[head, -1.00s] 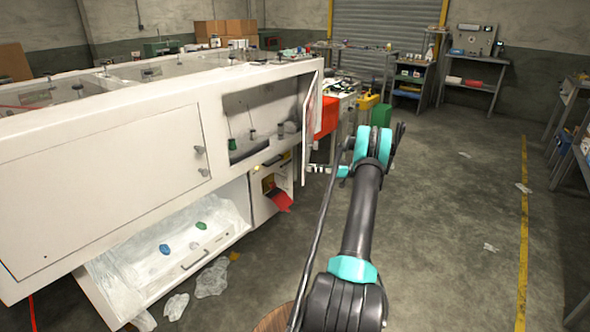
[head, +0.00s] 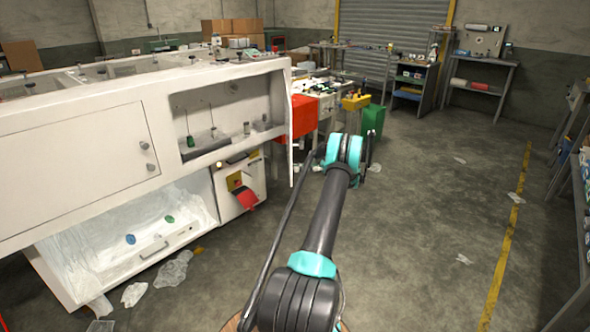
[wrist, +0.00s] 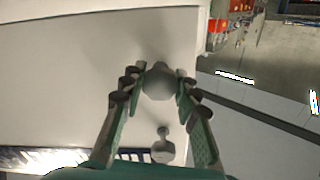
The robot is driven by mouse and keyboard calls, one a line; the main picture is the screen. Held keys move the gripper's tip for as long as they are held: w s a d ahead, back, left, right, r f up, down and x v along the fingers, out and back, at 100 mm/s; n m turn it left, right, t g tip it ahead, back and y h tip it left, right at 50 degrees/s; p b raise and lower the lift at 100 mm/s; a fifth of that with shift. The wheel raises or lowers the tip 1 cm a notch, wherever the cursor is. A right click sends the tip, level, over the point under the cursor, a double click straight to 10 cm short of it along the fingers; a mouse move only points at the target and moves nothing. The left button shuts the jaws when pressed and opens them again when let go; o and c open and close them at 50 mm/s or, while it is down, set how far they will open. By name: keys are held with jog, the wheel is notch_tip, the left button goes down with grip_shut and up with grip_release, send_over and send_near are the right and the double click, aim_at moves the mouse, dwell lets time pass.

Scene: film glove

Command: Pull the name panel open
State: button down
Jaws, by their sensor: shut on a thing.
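The white name panel (head: 291,142) stands swung out from the right part of the long white cabinet (head: 70,125), seen almost edge-on in the head view. Behind it the compartment (head: 225,112) is open. In the wrist view the pale panel face (wrist: 70,70) fills the left and middle. My gripper (wrist: 159,93) has its green fingers on both sides of a grey round knob (wrist: 157,78) and is shut on it. A second grey knob (wrist: 163,150) sits on the panel nearer the palm. In the head view my arm hides most of the gripper.
A tilted lower bin (head: 130,235) with plastic sheeting hangs open at the cabinet's lower left. Plastic scraps (head: 172,270) lie on the floor. A red box (head: 302,118) and a green bin (head: 373,118) stand behind the panel. The floor at right is clear apart from scraps.

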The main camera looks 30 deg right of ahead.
aim_at(301, 148)
jog(key=shift+d, duration=0.1)
dwell(0.3)
jog(key=c, duration=1.1)
grip_release()
jog(key=shift+r, duration=0.1)
notch_tip(301, 148, up, 10)
jog(key=shift+f, duration=0.1)
